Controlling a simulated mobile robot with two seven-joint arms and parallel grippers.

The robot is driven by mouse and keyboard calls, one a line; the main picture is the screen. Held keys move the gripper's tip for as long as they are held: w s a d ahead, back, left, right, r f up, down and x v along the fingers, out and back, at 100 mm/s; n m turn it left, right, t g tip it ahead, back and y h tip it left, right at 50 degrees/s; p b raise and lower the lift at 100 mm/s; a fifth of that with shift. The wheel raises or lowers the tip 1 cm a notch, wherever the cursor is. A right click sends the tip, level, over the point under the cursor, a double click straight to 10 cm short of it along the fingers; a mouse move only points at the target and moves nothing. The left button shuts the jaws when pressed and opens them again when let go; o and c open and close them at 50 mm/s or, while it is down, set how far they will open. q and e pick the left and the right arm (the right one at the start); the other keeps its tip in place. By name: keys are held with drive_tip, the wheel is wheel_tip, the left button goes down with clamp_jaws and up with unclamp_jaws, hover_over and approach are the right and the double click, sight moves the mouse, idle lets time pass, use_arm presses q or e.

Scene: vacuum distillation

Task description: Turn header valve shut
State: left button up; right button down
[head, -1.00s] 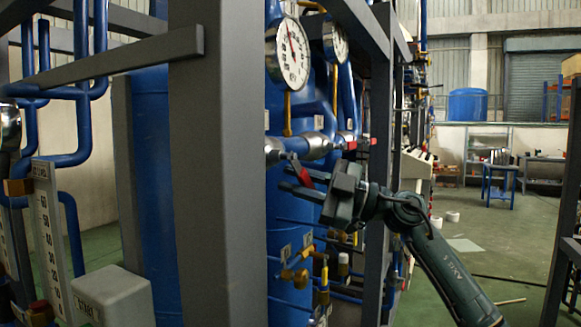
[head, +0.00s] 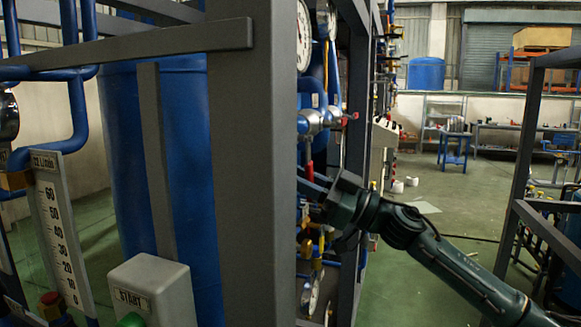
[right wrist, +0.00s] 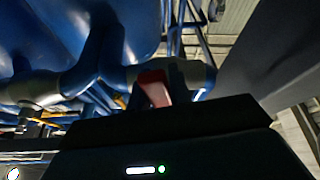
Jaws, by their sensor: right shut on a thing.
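The header valve's red lever (head: 309,169) hangs close to vertical below the silver valve body (head: 311,122) on the blue header pipe. My right gripper (head: 310,182) is shut on the lever's lower end, just right of the grey post. The post hides part of the fingertips and the header. In the right wrist view the red lever (right wrist: 153,88) rises from behind the dark gripper body (right wrist: 165,125), in front of the blue pipe; the fingertips are hidden there. A second red handle (head: 352,117) sits farther along. My left gripper is not in view.
The grey frame post (head: 238,190) stands close to my right gripper's left side. Brass fittings and gauges crowd the space below and above it. A START box (head: 150,290) and scale plate (head: 55,230) are at left. Open green floor (head: 430,215) lies to the right.

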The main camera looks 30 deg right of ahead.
drive_tip(key=shift+s+a+f+m+t+h+p, duration=0.1)
drive_tip(key=shift+s+a+m+t+h+p, duration=0.2)
drive_tip(key=shift+m, duration=0.55)
drive_tip(key=shift+s+a+m+t+h+p, duration=0.2)
drive_tip(key=shift+a+m+h+p, duration=0.15)
drive_tip(key=shift+m, duration=0.5)
drive_tip(key=c, duration=1.3)
unclamp_jaws()
drive_tip(key=shift+d, duration=0.1)
drive_tip(key=b+v, duration=0.2)
drive_tip(key=v, duration=1.1)
drive_tip(key=shift+f, duration=0.15)
